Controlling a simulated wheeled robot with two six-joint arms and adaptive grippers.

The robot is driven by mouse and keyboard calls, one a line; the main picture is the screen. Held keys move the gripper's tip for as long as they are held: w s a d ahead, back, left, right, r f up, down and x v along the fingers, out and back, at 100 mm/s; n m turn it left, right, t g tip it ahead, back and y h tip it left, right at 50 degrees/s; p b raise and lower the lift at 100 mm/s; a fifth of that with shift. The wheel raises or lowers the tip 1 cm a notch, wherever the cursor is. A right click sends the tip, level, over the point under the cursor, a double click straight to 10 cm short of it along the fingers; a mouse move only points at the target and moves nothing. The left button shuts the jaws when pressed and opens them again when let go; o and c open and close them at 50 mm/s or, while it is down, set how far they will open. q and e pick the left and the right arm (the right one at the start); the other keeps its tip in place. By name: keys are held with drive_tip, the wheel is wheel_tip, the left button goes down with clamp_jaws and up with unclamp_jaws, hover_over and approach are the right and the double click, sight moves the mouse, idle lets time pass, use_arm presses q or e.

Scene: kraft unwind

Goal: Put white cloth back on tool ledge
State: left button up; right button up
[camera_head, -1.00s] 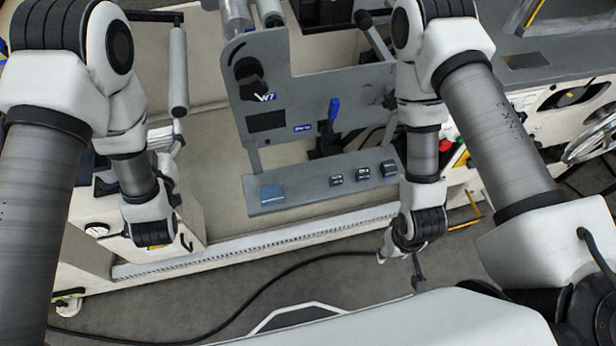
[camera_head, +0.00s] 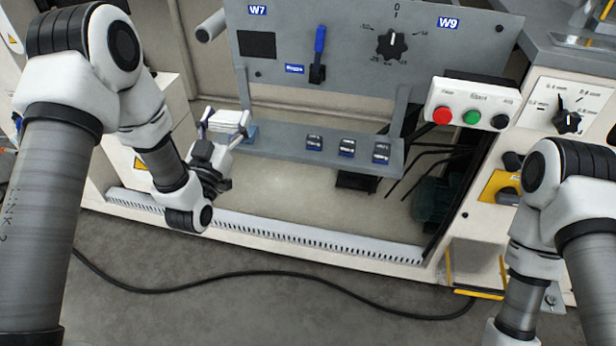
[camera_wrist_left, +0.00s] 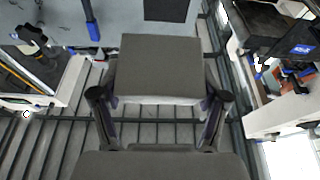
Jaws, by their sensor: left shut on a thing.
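The white cloth (camera_head: 229,119) is a folded block held between the fingers of my left gripper (camera_head: 226,127). In the left wrist view the cloth (camera_wrist_left: 160,68) looks dark grey in shade, and the two fingers of the left gripper (camera_wrist_left: 160,105) close on its sides. The grey tool ledge (camera_head: 282,143) runs below the W7/W9 panel. The gripper and cloth appear in front of the ledge's left end; I cannot tell their exact gap. A blue pad (camera_head: 250,132) at that end is partly hidden behind them. My right gripper is out of view.
Cables hang at the ledge's right. A black cable (camera_head: 250,275) lies on the floor.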

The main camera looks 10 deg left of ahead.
use_arm(q)
drive_tip(key=a+f+t+b, duration=0.2)
drive_tip(key=a+f+b, duration=0.2)
drive_tip(key=f+b, duration=0.5)
drive_tip(key=b, duration=0.6)
hover_over(280, 149)
drive_tip(key=shift+s+a, duration=0.15)
drive_tip(key=shift+a, duration=0.05)
drive_tip(key=shift+w+d+f+b, duration=0.15)
drive_tip(key=shift+w+b, duration=0.05)
drive_tip(key=shift+b, duration=0.1)
drive_tip(key=shift+f+b, duration=1.3)
drive_tip(key=shift+f, duration=0.8)
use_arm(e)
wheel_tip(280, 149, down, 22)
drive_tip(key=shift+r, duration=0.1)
use_arm(q)
drive_tip(key=o, duration=1.1)
drive_tip(key=shift+o, duration=0.2)
drive_tip(key=shift+r, duration=0.1)
